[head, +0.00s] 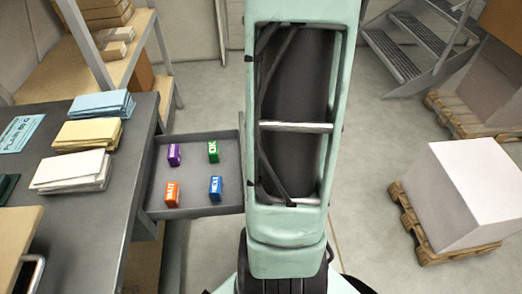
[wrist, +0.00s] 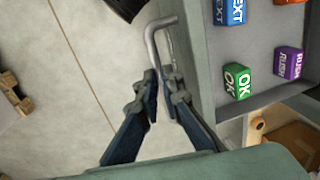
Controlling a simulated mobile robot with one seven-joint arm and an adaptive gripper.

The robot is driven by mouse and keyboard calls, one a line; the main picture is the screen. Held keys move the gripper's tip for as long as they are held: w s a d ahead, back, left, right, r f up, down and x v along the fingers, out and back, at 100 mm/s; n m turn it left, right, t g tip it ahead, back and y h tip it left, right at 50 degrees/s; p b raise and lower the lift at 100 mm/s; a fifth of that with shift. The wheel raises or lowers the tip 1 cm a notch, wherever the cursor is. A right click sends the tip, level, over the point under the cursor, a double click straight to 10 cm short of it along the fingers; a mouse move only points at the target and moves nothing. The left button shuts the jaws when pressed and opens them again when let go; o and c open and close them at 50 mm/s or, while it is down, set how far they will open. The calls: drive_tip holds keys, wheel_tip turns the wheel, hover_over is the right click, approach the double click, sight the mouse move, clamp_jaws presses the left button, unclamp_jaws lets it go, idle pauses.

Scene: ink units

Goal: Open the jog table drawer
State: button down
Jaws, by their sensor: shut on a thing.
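The jog table drawer (head: 197,211) is a grey tray that sticks out from the right side of the dark table (head: 105,212). Inside it stand a purple block (head: 173,155), a green block (head: 213,152), an orange block (head: 171,194) and a blue block (head: 215,188). In the wrist view the drawer wall (wrist: 196,62) runs along the right, with a bent metal handle (wrist: 149,42) on its outer side. My gripper (wrist: 161,82) is shut on the handle's bar. In the head view my own arm hides the gripper and handle.
Paper stacks (head: 86,133) lie on the table. Shelving (head: 115,50) stands behind it. A white box (head: 470,190) on a pallet (head: 425,237) and metal stairs (head: 410,45) are at the right. The floor between my arm and the pallet is clear.

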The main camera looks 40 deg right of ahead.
drive_tip(key=shift+f, duration=0.1)
drive_tip(key=c, duration=2)
unclamp_jaws()
drive_tip(key=shift+c, duration=0.2)
wheel_tip(320, 180, up, 12)
drive_tip(key=s+d, duration=0.1)
drive_tip(key=shift+s+d, duration=0.15)
drive_tip(key=shift+d, duration=0.25)
drive_tip(key=shift+f, duration=0.1)
